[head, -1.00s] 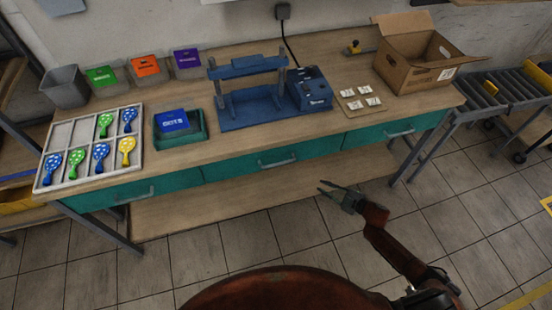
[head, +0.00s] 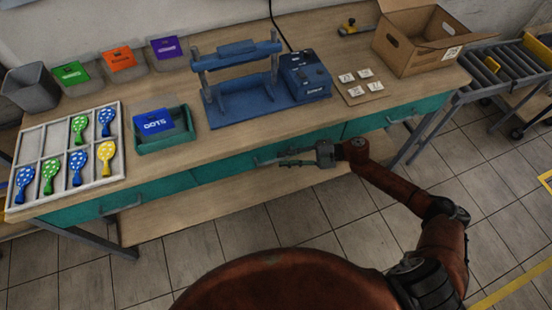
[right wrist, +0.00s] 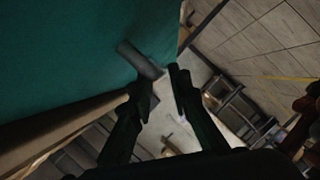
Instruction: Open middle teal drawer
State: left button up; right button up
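The middle teal drawer (head: 222,168) is under the table top and its front looks flush with the drawers beside it. Its grey bar handle shows in the right wrist view (right wrist: 138,58), close ahead of my fingertips. My right gripper (head: 280,157) is in front of this drawer in the head view, fingers pointing left, and hides part of the front and handle. In the right wrist view my right gripper (right wrist: 160,84) has its two fingers apart, with nothing clearly held between them. I cannot tell whether a finger touches the handle. My left gripper is not in view.
A teal left drawer (head: 75,212) and right drawer (head: 365,124) flank the middle one. The table top (head: 240,142) holds a paddle tray (head: 66,192), a teal bin (head: 188,133), a blue press (head: 240,105) and a cardboard box (head: 400,60). Floor in front is clear.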

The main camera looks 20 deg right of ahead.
aim_at(277, 160)
jog(key=shift+x, duration=1.25)
jog(key=shift+w+a+f, duration=0.1)
jog(key=shift+a+f, duration=0.05)
jog(key=shift+a, duration=0.3)
jog(key=c, duration=0.4)
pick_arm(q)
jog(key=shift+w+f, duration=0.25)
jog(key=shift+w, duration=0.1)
pick_arm(e)
grip_shut()
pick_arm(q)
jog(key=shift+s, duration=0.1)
